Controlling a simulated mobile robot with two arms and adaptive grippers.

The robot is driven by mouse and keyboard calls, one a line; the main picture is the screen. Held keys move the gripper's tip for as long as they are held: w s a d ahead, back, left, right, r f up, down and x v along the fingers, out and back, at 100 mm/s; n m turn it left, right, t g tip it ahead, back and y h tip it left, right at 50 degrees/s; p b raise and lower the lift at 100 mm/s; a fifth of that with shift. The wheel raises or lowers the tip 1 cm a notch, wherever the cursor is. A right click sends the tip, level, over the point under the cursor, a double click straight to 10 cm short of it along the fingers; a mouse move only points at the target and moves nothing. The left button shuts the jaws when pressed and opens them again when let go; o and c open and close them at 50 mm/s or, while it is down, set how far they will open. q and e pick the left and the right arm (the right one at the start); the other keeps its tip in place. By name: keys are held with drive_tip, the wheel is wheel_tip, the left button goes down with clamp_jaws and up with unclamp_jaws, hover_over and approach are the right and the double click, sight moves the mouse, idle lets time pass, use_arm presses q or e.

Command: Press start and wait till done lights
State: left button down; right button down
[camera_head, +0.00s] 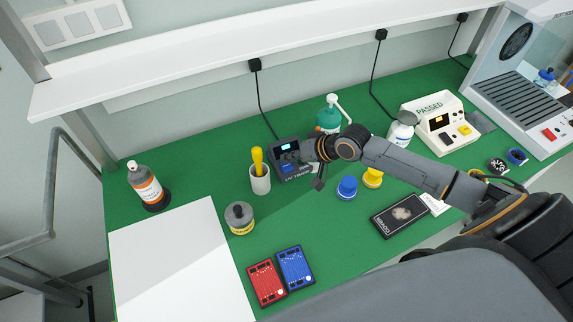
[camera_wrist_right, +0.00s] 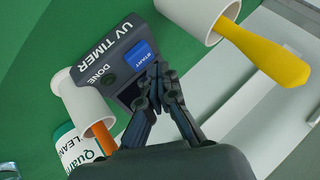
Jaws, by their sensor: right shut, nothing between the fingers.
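The UV timer (camera_head: 291,172) is a dark grey box with a lit cyan display, standing on the green bench in the head view. Its "UV TIMER" and "DONE" lettering shows in the wrist view. The blue START button (camera_wrist_right: 138,54) is on its top face. The small round lamp beside DONE (camera_wrist_right: 109,80) looks dark. My right gripper (camera_wrist_right: 158,78) is shut and empty, its fingertips at the edge of the START button; I cannot tell whether they touch it. In the head view the right arm partly covers the timer. My left gripper is out of view.
A white cup (camera_head: 260,186) with a yellow-handled tool stands close left of the timer. Blue (camera_head: 347,188) and yellow (camera_head: 373,177) pots stand to the right.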

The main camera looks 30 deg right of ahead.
sight(289, 167)
drive_tip(key=shift+f, duration=0.1)
idle(0.3)
drive_tip(key=shift+f, duration=0.3)
drive_tip(key=shift+f, duration=0.5)
idle(0.8)
drive_tip(key=shift+r, duration=0.1)
drive_tip(key=shift+r+p, duration=0.8)
drive_tip(key=shift+p, duration=0.1)
drive_tip(key=shift+r, duration=0.1)
wheel_tip(289, 167, up, 5)
drive_tip(key=p, duration=0.5)
